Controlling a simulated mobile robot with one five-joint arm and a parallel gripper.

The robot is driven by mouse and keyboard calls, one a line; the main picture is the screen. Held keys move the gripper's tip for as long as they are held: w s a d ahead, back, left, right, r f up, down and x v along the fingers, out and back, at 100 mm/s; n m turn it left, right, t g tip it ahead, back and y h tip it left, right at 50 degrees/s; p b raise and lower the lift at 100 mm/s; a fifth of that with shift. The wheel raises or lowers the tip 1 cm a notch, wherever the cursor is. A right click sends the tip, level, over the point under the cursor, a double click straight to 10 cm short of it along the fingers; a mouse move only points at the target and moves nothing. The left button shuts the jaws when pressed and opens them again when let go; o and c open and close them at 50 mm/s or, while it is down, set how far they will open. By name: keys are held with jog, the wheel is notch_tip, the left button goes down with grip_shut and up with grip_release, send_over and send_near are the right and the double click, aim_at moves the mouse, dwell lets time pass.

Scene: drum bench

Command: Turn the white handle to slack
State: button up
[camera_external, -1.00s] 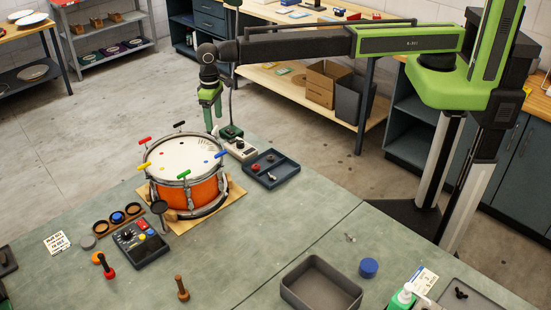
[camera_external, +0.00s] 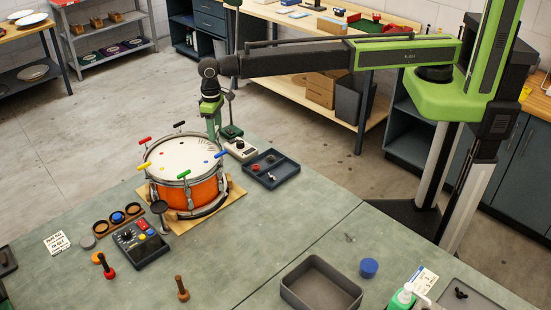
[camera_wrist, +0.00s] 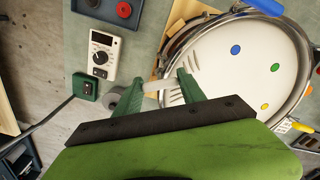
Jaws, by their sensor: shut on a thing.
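The drum (camera_external: 187,188) has an orange shell, a pale head and coloured handles around its rim. It stands on a wooden board. My gripper (camera_external: 214,135) points down at the drum's far right rim. In the wrist view the white handle (camera_wrist: 157,86) lies between the two green fingers of my gripper (camera_wrist: 160,80), which are shut on it. Coloured dots mark the drum head (camera_wrist: 245,75). In the external view the fingers hide the white handle. Which way it is turned cannot be told.
A white meter with a dial (camera_external: 240,149) and a dark blue tray (camera_external: 272,170) stand right of the drum. A black control box (camera_external: 142,245) and a small stand (camera_external: 160,212) are in front. A grey bin (camera_external: 321,285) is at the front right.

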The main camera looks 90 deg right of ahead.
jog(key=shift+n, duration=0.5)
jog(key=shift+c, duration=0.3)
jog(key=n, duration=0.4)
jog(key=shift+n, duration=0.4)
jog(key=n, duration=0.5)
jog(key=shift+n, duration=0.3)
jog(key=o, duration=1.4)
jog(key=shift+c, duration=0.2)
